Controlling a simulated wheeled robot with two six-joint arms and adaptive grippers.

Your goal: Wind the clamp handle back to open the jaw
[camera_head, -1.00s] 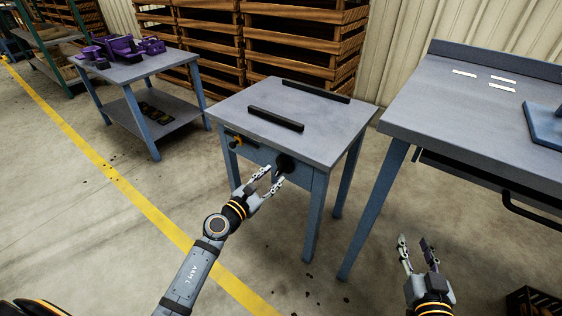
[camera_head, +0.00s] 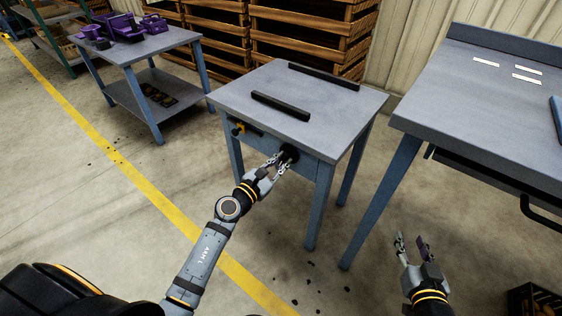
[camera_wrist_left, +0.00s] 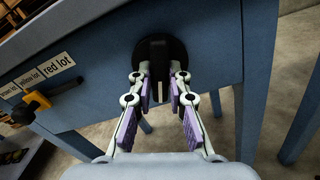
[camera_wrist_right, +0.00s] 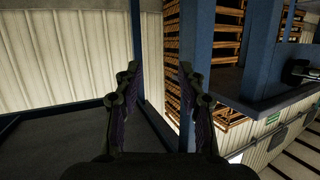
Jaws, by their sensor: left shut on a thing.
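The clamp table (camera_head: 230,92) has a grey top with two parallel black jaw bars, a front one (camera_head: 280,106) and a rear one (camera_head: 323,76), with a gap between them. The black round clamp handle (camera_head: 290,152) is on the table's front face. In the left wrist view, its upright grip bar (camera_wrist_left: 158,68) stands between my fingertips. My left gripper (camera_head: 281,163) is shut on this handle; the fingers partly hide it. My right gripper (camera_head: 412,244) is open and empty, over the floor in front of the right workbench.
A yellow-orange lever (camera_head: 238,130) and lot labels (camera_wrist_left: 35,76) are on the table front, left of the handle. A grey workbench (camera_head: 470,95) stands close on the right. A table (camera_head: 160,42) with purple parts is at back left. Open floor lies in front.

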